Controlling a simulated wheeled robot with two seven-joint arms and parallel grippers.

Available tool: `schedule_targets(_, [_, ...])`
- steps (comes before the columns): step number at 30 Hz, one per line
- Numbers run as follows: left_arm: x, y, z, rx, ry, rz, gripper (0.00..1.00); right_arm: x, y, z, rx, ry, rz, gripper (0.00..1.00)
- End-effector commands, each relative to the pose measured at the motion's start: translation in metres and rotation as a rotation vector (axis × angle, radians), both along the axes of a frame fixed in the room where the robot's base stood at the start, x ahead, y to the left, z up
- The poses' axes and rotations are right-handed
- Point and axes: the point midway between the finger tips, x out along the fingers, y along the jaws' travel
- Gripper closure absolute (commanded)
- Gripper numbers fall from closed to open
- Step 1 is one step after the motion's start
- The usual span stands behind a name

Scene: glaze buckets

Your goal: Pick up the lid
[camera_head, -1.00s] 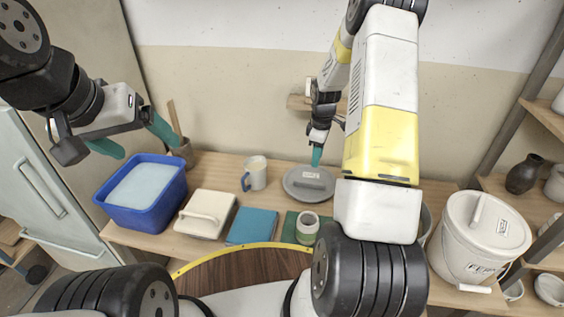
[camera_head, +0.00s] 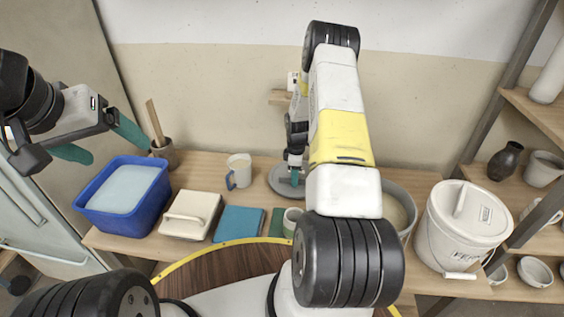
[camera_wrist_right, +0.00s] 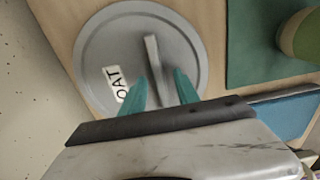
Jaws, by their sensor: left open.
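A round grey lid (camera_head: 277,184) with a bar handle lies flat on the table. My right arm partly hides it in the head view. In the right wrist view the lid (camera_wrist_right: 100,50) shows its raised handle (camera_wrist_right: 153,55) and a white label, partly covered, reading "OAT". My right gripper (camera_wrist_right: 161,76) is open above the lid, with its teal fingertips on either side of the handle's near part and a gap to each. In the head view my right gripper (camera_head: 294,176) is over the lid. My left gripper (camera_head: 105,138) is open and empty, raised at the left.
A blue tub (camera_head: 127,189), a cream slab with handle (camera_head: 190,214), a mug (camera_head: 238,170) and a blue book-like block (camera_head: 240,223) stand left of the lid. A lidded white bucket (camera_head: 462,228) and an open bucket (camera_head: 397,205) stand at right, beside shelves (camera_head: 540,120).

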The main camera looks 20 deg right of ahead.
Motion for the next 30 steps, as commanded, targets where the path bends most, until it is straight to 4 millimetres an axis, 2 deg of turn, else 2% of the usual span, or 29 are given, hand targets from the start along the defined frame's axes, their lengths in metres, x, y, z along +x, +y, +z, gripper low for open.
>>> schedule_targets(28, [0.0,0.0,0.0,0.0,0.0,0.0,0.16,0.0002,0.0,-0.0042,0.0,-0.001,0.0,0.63])
schedule_targets(30, [0.0,0.0,0.0,0.0,0.0,0.0,0.16,0.0001,0.0,-0.0043,0.0,0.0,0.0,0.76])
